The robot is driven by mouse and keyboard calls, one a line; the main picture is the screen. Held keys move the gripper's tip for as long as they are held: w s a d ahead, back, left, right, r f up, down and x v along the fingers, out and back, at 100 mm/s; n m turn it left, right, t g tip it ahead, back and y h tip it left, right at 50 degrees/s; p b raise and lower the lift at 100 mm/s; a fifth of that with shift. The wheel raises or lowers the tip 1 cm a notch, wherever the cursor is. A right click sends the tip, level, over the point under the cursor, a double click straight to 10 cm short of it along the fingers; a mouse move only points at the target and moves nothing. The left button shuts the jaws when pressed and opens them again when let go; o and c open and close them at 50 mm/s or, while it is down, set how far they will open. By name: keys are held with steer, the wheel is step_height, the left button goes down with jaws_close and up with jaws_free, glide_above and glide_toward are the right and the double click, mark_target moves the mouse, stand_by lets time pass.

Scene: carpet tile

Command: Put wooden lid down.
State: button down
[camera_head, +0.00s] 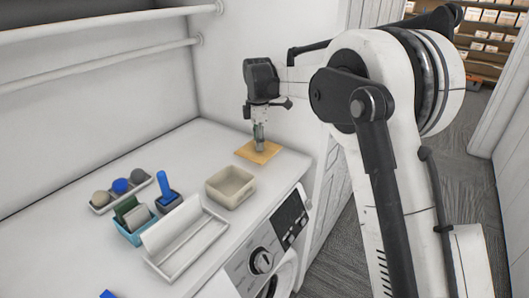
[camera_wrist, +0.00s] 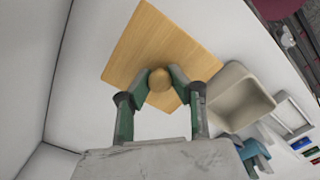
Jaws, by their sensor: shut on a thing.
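The wooden lid is a flat, light-brown square board (camera_head: 266,152) at the far end of the white counter in the head view. My gripper (camera_wrist: 162,88) is shut on the knob, one finger on each side. In the head view my gripper (camera_head: 260,146) points straight down over the lid. The lid lies about flat, at or very near the counter top; I cannot tell whether it touches.
An open beige box (camera_head: 231,186) stands just in front of the lid. Nearer on the counter are a white tray (camera_head: 187,240), a blue bin (camera_head: 133,231) and a holder with several balls (camera_head: 121,191). A washing machine (camera_head: 262,262) is below the edge. Walls close off the back.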

mark_target(264, 153)
steer(key=shift+w+d+f, duration=0.7)
steer(key=shift+d, duration=0.2)
steer(key=shift+f+p, duration=0.4)
steer(key=shift+f, duration=1.55)
steer(key=shift+f, duration=0.1)
steer(key=shift+f, duration=0.15)
steer(key=c, duration=1.6)
jaws_free()
